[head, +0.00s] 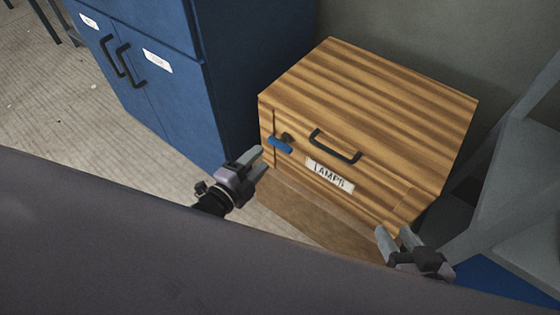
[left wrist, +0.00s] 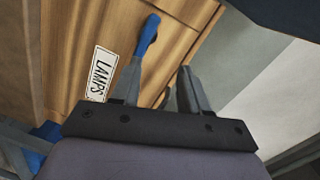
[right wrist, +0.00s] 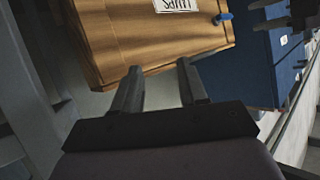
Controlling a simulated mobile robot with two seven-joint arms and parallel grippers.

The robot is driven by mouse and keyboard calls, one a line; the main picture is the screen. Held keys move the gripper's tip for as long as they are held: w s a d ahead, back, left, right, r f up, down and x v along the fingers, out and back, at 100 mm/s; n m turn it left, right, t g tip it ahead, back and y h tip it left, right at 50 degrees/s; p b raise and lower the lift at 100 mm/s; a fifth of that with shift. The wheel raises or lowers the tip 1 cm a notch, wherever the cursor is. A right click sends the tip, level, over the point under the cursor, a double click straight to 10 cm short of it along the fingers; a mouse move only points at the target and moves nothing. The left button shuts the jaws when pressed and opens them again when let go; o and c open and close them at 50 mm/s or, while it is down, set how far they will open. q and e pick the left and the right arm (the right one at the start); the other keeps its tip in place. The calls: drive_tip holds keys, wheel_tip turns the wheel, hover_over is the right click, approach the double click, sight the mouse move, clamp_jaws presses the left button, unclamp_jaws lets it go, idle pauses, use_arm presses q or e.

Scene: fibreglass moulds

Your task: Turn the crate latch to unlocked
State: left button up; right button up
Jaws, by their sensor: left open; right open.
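The wooden crate (head: 375,100) stands against the wall, its front carrying a black handle (head: 335,148) and a "LAMPS" label (head: 330,174). The blue latch (head: 279,145) is at the left of the front, lying slightly tilted beside a dark knob; it also shows in the left wrist view (left wrist: 147,38) and at the top of the right wrist view (right wrist: 223,18). My left gripper (head: 256,160) is open and empty, just below and left of the latch, apart from it as far as I can tell. My right gripper (head: 394,236) is open and empty near the crate's lower right front corner.
A blue cabinet (head: 165,100) with black handles stands left of the crate, close to its side. A grey shelf unit (head: 515,190) stands on the right. Pale floor (head: 60,110) is open at the left.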

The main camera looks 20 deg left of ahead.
sight(277, 147)
use_arm(q)
drive_tip(key=shift+w+d+f+m+t+h+b, duration=0.2)
drive_tip(key=shift+w+d+f+m+b, duration=0.4)
drive_tip(key=shift+w+b, duration=0.7)
drive_tip(key=shift+w+d+f+m+t+h+b, duration=0.2)
drive_tip(key=shift+w+d+f+m+b, duration=0.35)
drive_tip(key=shift+w, duration=1.3)
drive_tip(key=shift+w+d+f+m+t+h+b, duration=0.15)
drive_tip(key=shift+w+d+f+m+b, duration=0.35)
drive_tip(key=shift+w+m+b, duration=0.8)
use_arm(e)
drive_tip(key=shift+y, duration=0.9)
drive_tip(key=shift+w+a+f, duration=0.2)
drive_tip(key=shift+a+f, duration=0.6)
drive_tip(key=shift+f, duration=0.05)
drive_tip(key=shift+w+a+f, duration=0.2)
drive_tip(key=shift+a+f, duration=0.6)
drive_tip(key=shift+f, duration=0.05)
use_arm(q)
drive_tip(key=shift+w+a+f+n, duration=0.1)
drive_tip(key=shift+w+a+n, duration=0.15)
drive_tip(key=shift+n, duration=0.2)
drive_tip(key=shift+c, duration=0.3)
drive_tip(key=c, duration=0.7)
